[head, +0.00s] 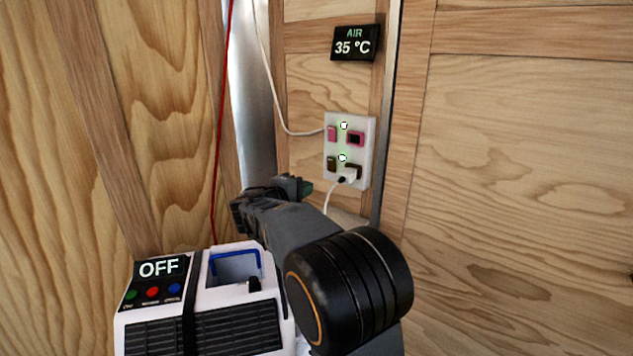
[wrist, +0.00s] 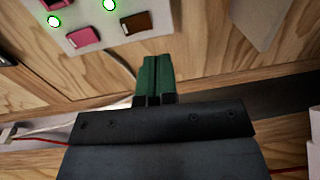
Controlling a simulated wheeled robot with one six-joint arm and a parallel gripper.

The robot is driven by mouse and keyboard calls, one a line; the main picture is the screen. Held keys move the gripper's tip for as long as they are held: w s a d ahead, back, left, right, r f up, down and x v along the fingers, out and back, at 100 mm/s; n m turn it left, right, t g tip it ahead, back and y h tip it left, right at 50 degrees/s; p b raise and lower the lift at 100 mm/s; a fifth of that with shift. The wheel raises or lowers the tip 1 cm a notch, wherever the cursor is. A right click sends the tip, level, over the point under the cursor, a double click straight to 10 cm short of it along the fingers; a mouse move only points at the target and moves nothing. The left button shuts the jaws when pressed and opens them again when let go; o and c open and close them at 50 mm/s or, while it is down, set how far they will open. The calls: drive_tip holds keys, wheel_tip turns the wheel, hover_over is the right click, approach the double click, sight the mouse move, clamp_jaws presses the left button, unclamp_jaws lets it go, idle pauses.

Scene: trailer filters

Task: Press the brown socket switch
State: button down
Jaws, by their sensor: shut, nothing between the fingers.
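The brown socket switch (head: 332,163) is at the lower left of a white wall panel (head: 364,128). It also shows in the wrist view (wrist: 137,23), near the top. My gripper (head: 301,187) is shut and empty, below and left of the panel in the head view. In the wrist view its green fingertips (wrist: 157,58) are together and look apart from the brown switch.
A display (head: 354,43) reading AIR 35 °C is above. A white machine (head: 238,325) with an OFF display (head: 159,268) stands lower left. A red cable (head: 221,110) hangs left.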

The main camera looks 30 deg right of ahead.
drive_tip(key=shift+f+v, duration=0.25)
drive_tip(key=shift+v, duration=0.85)
drive_tip(key=shift+f+v, duration=0.25)
drive_tip(key=shift+v, duration=0.9)
drive_tip(key=s+a+r+m+g+y+p, duration=0.1)
drive_tip(key=s+a+r+y+p, duration=0.2)
drive_tip(key=s+p, duration=0.35)
drive_tip(key=s+a+r+m+g+y+p, duration=0.1)
drive_tip(key=s+r+g+y+p, duration=0.1)
drive_tip(key=s+y+p, duration=0.35)
drive_tip(key=s+a+r+m+t+y+p, duration=0.1)
drive_tip(key=s+a+r+y+p, duration=0.4)
drive_tip(key=s+a+y+p, duration=0.2)
drive_tip(key=s+a+p, duration=0.2)
drive_tip(key=a+p, duration=0.2)
drive_tip(key=p, duration=0.2)
drive_tip(key=shift+s+m+y+p, duration=0.25)
drive_tip(key=shift+m+y+p, duration=0.1)
drive_tip(key=shift+m+p, duration=0.05)
drive_tip(key=shift+r, duration=0.1)
